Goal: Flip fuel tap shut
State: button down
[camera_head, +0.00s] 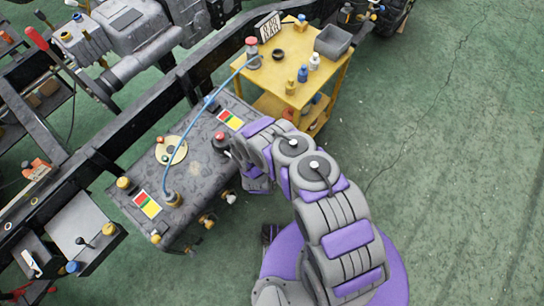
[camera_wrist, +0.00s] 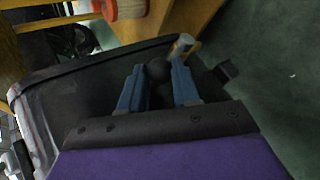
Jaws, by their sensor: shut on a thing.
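The grey fuel tank (camera_head: 190,150) lies beside the chassis rail in the head view, with brass-coloured taps (camera_head: 207,220) along its front side. My gripper (camera_wrist: 158,68) is at the tank's right end. In the wrist view its two blue-grey fingers are closed around a dark round knob (camera_wrist: 157,72), which looks like the end of a tap lever. A pale cylindrical fitting (camera_wrist: 182,46) stands just beyond the right fingertip. My arm hides the knob in the head view, so the lever's angle cannot be told.
A yellow cart (camera_head: 268,78) with bottles and a grey bin (camera_head: 333,41) stands behind the tank. A blue hose (camera_head: 186,135) arches from the tank to the cart. A red-topped cap (camera_head: 220,139) sits near my wrist. Green floor at the right is clear.

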jog(key=c, duration=0.8)
grip_release()
jog(key=p+v, duration=0.5)
jog(key=v, duration=1.2)
jog(key=shift+a+r+p, duration=0.1)
jog(key=shift+p, duration=0.3)
